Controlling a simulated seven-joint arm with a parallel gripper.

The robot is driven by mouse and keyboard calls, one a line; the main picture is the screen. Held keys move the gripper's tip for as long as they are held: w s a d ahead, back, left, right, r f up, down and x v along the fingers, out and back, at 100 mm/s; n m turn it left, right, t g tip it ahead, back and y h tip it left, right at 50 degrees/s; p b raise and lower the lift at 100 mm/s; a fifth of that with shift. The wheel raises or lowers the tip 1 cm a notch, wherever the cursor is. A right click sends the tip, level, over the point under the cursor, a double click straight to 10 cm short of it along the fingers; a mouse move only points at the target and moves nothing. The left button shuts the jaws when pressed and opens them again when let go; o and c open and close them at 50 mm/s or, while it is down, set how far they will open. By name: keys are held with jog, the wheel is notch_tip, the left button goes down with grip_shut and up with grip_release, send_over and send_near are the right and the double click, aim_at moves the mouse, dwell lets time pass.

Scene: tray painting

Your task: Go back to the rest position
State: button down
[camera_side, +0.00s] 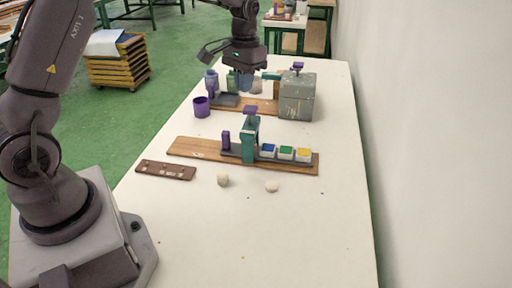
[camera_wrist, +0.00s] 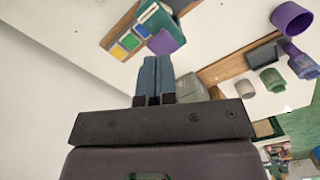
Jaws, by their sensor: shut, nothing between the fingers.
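My gripper (camera_side: 245,86) hangs over the back of the white table in the side view, above or near the rear wooden board; its exact height is hard to tell. In the wrist view its two blue-grey fingers (camera_wrist: 153,78) lie together, shut and empty. The fingers partly hide what is behind them.
A grey box (camera_side: 297,97) stands right of my gripper, with jars (camera_side: 211,83) and a purple cup (camera_side: 201,107) to the left. A front board (camera_side: 192,149) bears a teal stand (camera_side: 249,140) and paint pots (camera_side: 286,153). The table's front (camera_side: 260,245) is clear.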

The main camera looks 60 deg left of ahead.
jog(key=s+d+r+m+t, duration=0.1)
jog(key=s+d+r, duration=0.3)
jog(key=s, duration=0.4)
jog(key=s+d+r+m+t, duration=0.1)
jog(key=s+d+r+t, duration=0.2)
jog(key=s, duration=0.4)
jog(key=s+d+r+m+t, duration=0.1)
jog(key=s+d+r+t, duration=0.1)
jog(key=s+d+r, duration=0.3)
jog(key=s+r, duration=0.1)
jog(key=s, duration=0.2)
jog(key=shift+s, duration=0.35)
